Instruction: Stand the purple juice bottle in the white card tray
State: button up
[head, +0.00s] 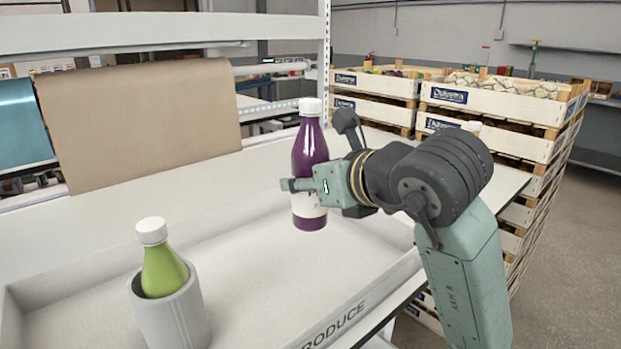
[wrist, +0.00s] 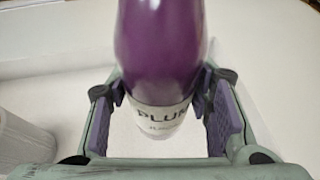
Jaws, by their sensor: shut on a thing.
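The purple juice bottle (head: 309,160) has a white cap and a white label. My gripper (head: 305,187) is shut on it around the label and holds it upright over the white card tray (head: 240,228). In the wrist view the bottle (wrist: 160,50) stands between both fingers of my gripper (wrist: 162,108), its label partly readable. The bottle's base shows in front of the tray's inner floor; I cannot tell whether it touches the floor. The tray has low walls and "PRODUCE" printed on its front side.
A green bottle (head: 162,268) with a white cap stands in a grey ribbed cup (head: 172,318) at the tray's left. Brown paper (head: 140,120) hangs behind the table on the left. Stacked wooden crates (head: 490,105) stand to the right. The tray's middle floor is clear.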

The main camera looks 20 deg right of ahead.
aim_at(321, 159)
jog(key=shift+s+f+b, duration=0.1)
jog(key=shift+f+b, duration=4.25)
jog(key=shift+f, duration=0.4)
jog(key=o, duration=1.7)
jog(key=shift+c, duration=0.2)
jog(key=shift+r+p, duration=4.15)
jog(key=shift+r, duration=2.4)
jog(key=shift+s+f, duration=0.1)
jog(key=shift+f, duration=0.05)
